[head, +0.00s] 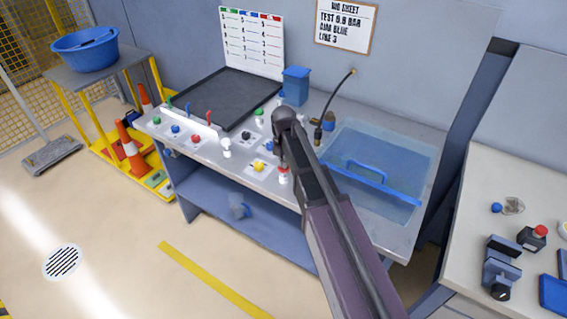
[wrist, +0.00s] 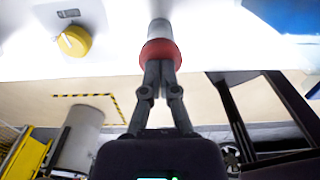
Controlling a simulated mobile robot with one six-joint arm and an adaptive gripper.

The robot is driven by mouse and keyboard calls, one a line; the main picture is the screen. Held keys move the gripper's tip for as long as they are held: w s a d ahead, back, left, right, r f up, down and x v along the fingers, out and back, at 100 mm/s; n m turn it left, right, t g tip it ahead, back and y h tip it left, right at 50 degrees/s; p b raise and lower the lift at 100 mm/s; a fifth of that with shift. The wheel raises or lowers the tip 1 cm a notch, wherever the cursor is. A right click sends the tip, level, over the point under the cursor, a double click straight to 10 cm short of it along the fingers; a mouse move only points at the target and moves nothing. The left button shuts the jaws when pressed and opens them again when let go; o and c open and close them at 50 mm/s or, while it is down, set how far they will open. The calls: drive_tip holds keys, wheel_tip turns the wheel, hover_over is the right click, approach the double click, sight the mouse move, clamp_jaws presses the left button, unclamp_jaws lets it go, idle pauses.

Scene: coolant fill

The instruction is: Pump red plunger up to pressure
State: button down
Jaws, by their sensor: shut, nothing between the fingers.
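The red plunger (head: 283,168) stands at the front edge of the grey bench, on a white body, under my gripper (head: 280,158). In the wrist view, the red plunger (wrist: 161,52) shows as a round red part with a pale cylinder beyond it. My gripper (wrist: 160,68) is shut and empty, its fingertips together at the red part's near edge. They overlap it in the picture; I cannot tell whether they touch it. My arm hides part of the bench behind the plunger.
A yellow knob (head: 259,167) is left of the plunger, also seen in the wrist view (wrist: 74,40). A white knob (head: 226,146) stands further left. A black tray (head: 232,98) is behind.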

drive_tip(key=shift+f+b, duration=1.15)
drive_tip(key=shift+f, duration=0.15)
drive_tip(key=shift+s, duration=0.1)
drive_tip(key=shift+r, duration=0.25)
wheel_tip(320, 180, up, 14)
drive_tip(key=p, duration=1.4)
drive_tip(key=shift+f, duration=0.15)
idle(0.9)
